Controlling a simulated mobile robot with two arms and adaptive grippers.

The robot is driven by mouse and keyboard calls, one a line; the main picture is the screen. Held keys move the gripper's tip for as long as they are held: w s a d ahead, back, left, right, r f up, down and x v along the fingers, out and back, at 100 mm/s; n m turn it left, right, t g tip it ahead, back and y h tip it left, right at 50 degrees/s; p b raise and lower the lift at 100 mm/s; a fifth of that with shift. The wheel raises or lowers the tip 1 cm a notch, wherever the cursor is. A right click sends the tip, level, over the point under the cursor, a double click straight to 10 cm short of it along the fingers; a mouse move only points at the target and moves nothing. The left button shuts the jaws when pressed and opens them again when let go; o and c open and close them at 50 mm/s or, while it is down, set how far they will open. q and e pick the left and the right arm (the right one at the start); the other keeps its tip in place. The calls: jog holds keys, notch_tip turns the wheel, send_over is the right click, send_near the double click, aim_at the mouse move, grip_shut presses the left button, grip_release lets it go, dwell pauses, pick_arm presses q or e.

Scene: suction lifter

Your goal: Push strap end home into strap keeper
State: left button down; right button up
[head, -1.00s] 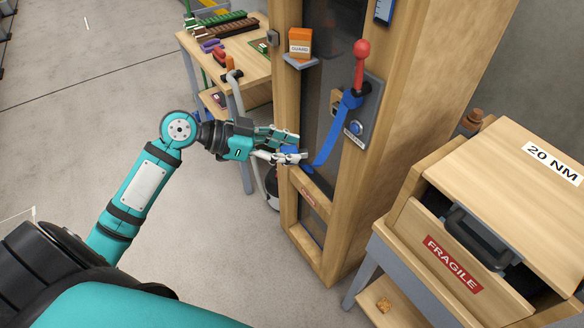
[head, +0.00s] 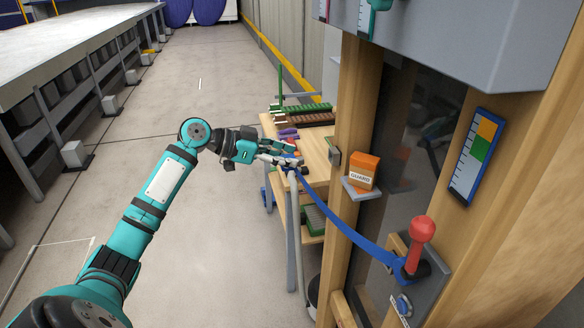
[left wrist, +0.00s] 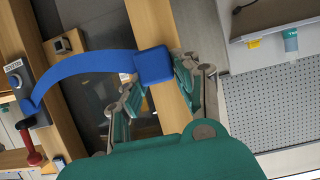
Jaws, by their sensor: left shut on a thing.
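The blue strap (head: 345,226) runs from the red-handled lever (head: 421,232) on the wooden frame, out to the left. My left gripper (head: 296,164) is shut on the strap end, left of the frame's post and apart from it. In the left wrist view the strap end (left wrist: 152,66) is a blue block between the fingers (left wrist: 160,92), with the strap (left wrist: 85,68) arching left to the lever. A small grey bracket (head: 334,153) sits on the post, to the right of the gripper; I cannot tell whether it is the strap keeper. My right gripper is out of view.
An orange box (head: 364,170) marked GUARD stands on a small shelf on the post. A blue gauge (head: 475,158) hangs at right. A wooden workbench (head: 270,124) with colored parts stands behind the gripper.

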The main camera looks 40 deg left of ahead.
pick_arm(q)
jog(key=shift+s+r, duration=0.1)
jog(key=shift+s, duration=0.15)
jog(key=shift+w+d, duration=0.8)
jog(key=shift+w, duration=0.2)
jog(key=w+d+p, duration=0.1)
jog(key=w+d, duration=0.1)
jog(key=w, duration=0.1)
jog(key=shift+d, duration=0.3)
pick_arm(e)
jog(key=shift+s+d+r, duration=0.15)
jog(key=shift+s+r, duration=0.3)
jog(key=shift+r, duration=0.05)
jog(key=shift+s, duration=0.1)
pick_arm(q)
jog(key=shift+w+d, duration=0.2)
jog(key=shift+w+d, duration=0.25)
jog(key=shift+w, duration=0.05)
